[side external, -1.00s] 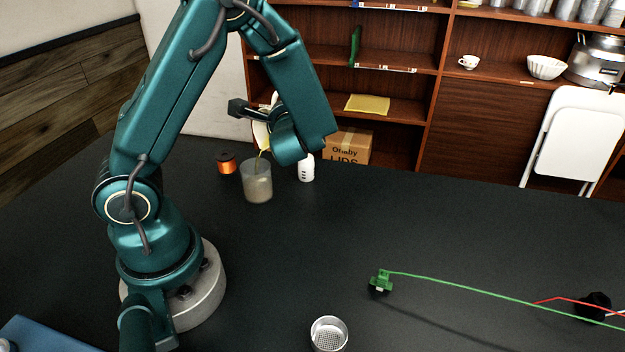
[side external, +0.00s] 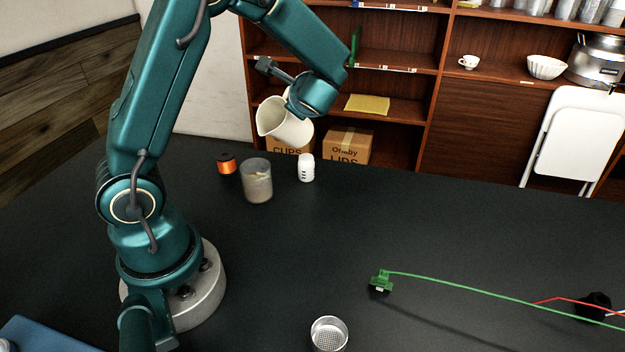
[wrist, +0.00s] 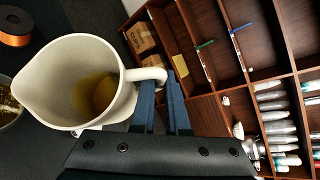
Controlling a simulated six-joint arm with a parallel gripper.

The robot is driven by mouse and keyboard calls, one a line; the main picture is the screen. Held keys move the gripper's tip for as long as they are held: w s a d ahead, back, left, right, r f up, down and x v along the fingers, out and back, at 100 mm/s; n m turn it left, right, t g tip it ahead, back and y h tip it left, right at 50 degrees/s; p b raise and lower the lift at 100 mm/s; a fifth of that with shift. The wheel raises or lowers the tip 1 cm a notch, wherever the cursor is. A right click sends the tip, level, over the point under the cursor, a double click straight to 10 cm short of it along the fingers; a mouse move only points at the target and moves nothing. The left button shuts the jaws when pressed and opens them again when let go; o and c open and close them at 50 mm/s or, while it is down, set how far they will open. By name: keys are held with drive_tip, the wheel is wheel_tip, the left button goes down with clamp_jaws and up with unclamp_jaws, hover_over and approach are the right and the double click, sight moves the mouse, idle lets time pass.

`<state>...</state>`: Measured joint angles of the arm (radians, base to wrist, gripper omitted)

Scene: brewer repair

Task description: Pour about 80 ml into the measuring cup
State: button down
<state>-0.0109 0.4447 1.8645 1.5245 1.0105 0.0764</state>
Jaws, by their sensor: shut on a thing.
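A white pitcher (side external: 284,122) with a spout is held in the air, tilted a little toward the left, above and right of the measuring cup. In the wrist view the pitcher (wrist: 72,75) has some yellow-brown liquid at its bottom. My gripper (wrist: 163,90) is shut on the pitcher's handle; in the side view the fingers are mostly hidden. The clear measuring cup (side external: 257,184) stands upright on the black table with brownish liquid inside; I cannot read its level. Its edge (wrist: 8,105) shows at the left of the wrist view. No stream runs between them.
An orange spool (side external: 226,165) stands left of the cup and a white bottle (side external: 306,168) right of it. A metal filter basket (side external: 329,335) and a green connector with wire (side external: 381,281) lie nearer the front. The middle of the black table is clear.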

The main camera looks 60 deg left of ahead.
drive_tip(key=shift+w+a+r+g, duration=0.1)
drive_tip(key=shift+w+r+g, duration=0.1)
drive_tip(key=shift+g, duration=0.1)
drive_tip(key=shift+w+m+h, duration=0.15)
drive_tip(key=shift+m+h, duration=0.15)
idle(1.1)
drive_tip(key=shift+w, duration=0.1)
drive_tip(key=w+a+f+m+g+h, duration=0.2)
drive_tip(key=w+f+m+g, duration=0.1)
drive_tip(key=w+f+g, duration=0.1)
drive_tip(key=shift+w+f+g+h, duration=0.2)
drive_tip(key=shift+w+g+h, duration=0.1)
drive_tip(key=shift+w+g, duration=0.35)
idle(0.6)
drive_tip(key=shift+w+f, duration=0.1)
drive_tip(key=shift+f, duration=0.15)
